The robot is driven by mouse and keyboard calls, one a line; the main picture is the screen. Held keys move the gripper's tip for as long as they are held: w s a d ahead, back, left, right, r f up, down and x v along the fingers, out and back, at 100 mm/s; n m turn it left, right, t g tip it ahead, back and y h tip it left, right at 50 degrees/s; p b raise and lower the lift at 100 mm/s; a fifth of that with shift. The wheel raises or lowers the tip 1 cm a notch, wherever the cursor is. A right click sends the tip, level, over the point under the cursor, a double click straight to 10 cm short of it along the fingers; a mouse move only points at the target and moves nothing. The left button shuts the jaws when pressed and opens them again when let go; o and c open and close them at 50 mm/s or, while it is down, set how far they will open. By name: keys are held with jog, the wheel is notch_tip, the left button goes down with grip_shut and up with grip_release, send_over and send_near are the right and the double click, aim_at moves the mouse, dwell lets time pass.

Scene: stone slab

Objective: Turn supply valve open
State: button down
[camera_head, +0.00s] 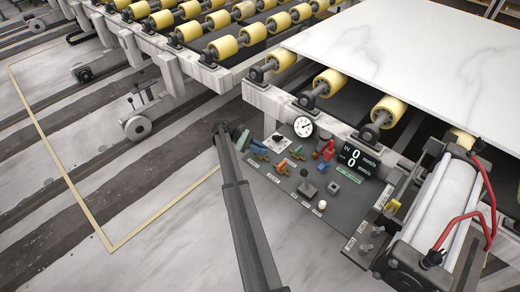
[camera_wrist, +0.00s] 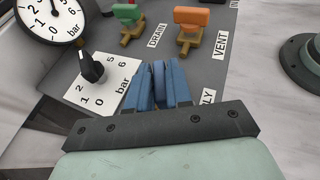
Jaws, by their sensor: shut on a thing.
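The supply valve's blue handle (camera_wrist: 160,82) shows in the wrist view, between my gripper's two blue-grey fingers. My gripper (camera_wrist: 162,88) is shut on this handle, one finger on each side. Its label is mostly covered and only "LY" shows. Brass shows low between the fingers, but most of the valve body is hidden. In the head view my gripper (camera_head: 245,140) reaches the left end of the control panel (camera_head: 330,205), where the supply valve (camera_head: 260,148) is small and partly covered. I cannot tell the handle's exact angle.
A black-knobbed dial (camera_wrist: 91,68) stands close left of the fingers, with a pressure gauge (camera_wrist: 50,18) beyond. The green drain valve (camera_wrist: 127,14) and orange vent valve (camera_wrist: 191,18) stand ahead. A white slab (camera_head: 420,60) lies on yellow rollers behind the panel.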

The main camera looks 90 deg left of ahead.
jog(key=shift+m+h, duration=0.3)
jog(key=c, duration=1.1)
grip_release()
